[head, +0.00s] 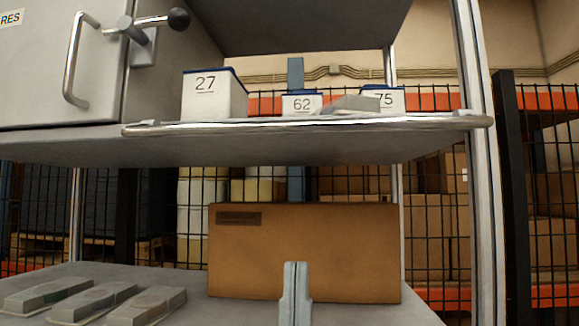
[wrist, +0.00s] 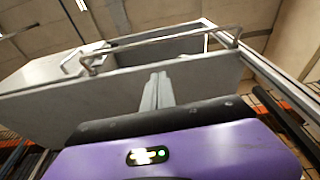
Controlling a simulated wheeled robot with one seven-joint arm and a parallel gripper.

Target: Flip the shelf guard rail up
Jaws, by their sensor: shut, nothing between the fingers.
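The guard rail (head: 310,125) is a silver bar with bent ends along the front edge of the upper shelf (head: 250,150). It lies low, about level with the shelf board, in front of the white bins. In the wrist view the rail (wrist: 165,40) is seen from below, with its bent ends at the shelf edge. My gripper (head: 295,266) is at the bottom of the head view, below the rail and in front of the cardboard box. Its grey fingers are together and empty, pointing up towards the shelf in the wrist view (wrist: 158,77). They appear apart from the rail.
White bins marked 27 (head: 213,98), 62 (head: 302,104) and 75 (head: 390,98) stand on the upper shelf. A grey cabinet (head: 50,75) with a handle is at left. The cardboard box (head: 310,245) and several flat grey cases (head: 95,300) are on the lower shelf. A post (head: 480,180) stands right.

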